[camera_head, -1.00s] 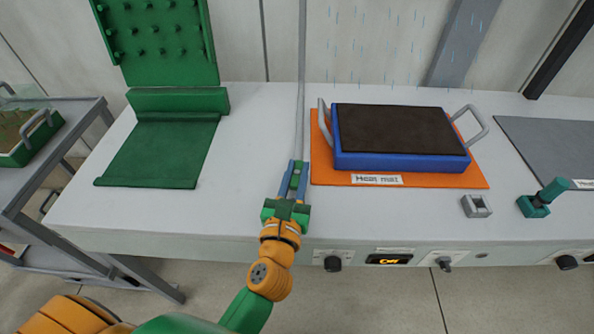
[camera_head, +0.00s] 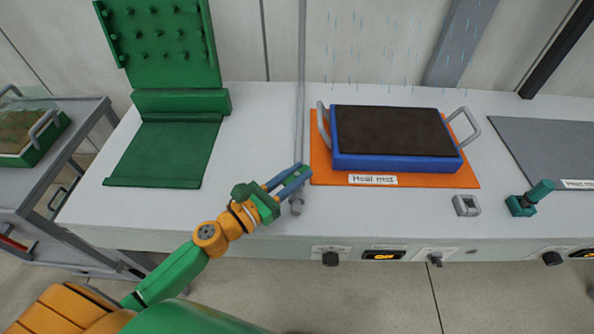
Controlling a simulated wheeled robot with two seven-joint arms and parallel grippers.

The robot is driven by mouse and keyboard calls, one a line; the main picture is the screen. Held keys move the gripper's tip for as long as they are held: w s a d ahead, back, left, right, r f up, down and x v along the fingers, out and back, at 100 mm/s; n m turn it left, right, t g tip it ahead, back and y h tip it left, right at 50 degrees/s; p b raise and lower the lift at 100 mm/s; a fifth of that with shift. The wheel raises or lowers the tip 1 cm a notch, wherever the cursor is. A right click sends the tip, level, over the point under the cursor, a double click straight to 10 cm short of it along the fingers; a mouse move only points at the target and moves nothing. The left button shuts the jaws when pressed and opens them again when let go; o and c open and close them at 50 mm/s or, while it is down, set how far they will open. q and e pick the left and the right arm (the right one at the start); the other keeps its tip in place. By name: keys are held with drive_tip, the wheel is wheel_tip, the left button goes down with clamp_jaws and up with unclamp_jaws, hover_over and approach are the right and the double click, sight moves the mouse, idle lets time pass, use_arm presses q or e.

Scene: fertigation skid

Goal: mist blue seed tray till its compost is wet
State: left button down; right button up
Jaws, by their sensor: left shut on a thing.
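The blue seed tray (camera_head: 395,162) with two grey handles sits on the orange heat mat (camera_head: 470,181). Its compost (camera_head: 392,130) is an even dark brown. Blue streaks of mist (camera_head: 372,50) show above and behind the tray. A thin grey pull cord (camera_head: 300,80) hangs down left of the tray and ends in a grey knob (camera_head: 297,205). My left gripper (camera_head: 296,177) is shut on the cord's lower part, just above the knob and left of the mat's front corner. The fingers partly hide the cord. My right gripper is out of view.
A green mat with a studded green board (camera_head: 160,40) is at the left. A side cart (camera_head: 85,125) carries another tray, green-sided. A grey block (camera_head: 466,205), a teal lever (camera_head: 530,198) and a dark grey mat (camera_head: 560,150) are at the right. Knobs line the bench front.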

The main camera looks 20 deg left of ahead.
use_arm(q)
drive_tip(key=m+h, duration=0.1)
drive_tip(key=m+g+h+b, duration=0.1)
drive_tip(key=shift+w+f+g+h, duration=0.1)
drive_tip(key=shift+f+g+h, duration=0.1)
drive_tip(key=shift+g+h, duration=0.1)
drive_tip(key=m+g+h+b, duration=0.4)
drive_tip(key=g+b, duration=0.1)
drive_tip(key=shift+r+m+g+h+b, duration=0.15)
drive_tip(key=shift+m+g+h+b, duration=1.05)
drive_tip(key=shift+m+g+b, duration=0.65)
drive_tip(key=shift+g, duration=0.45)
drive_tip(key=c, duration=0.8)
unclamp_jaws()
drive_tip(key=shift+o, duration=0.2)
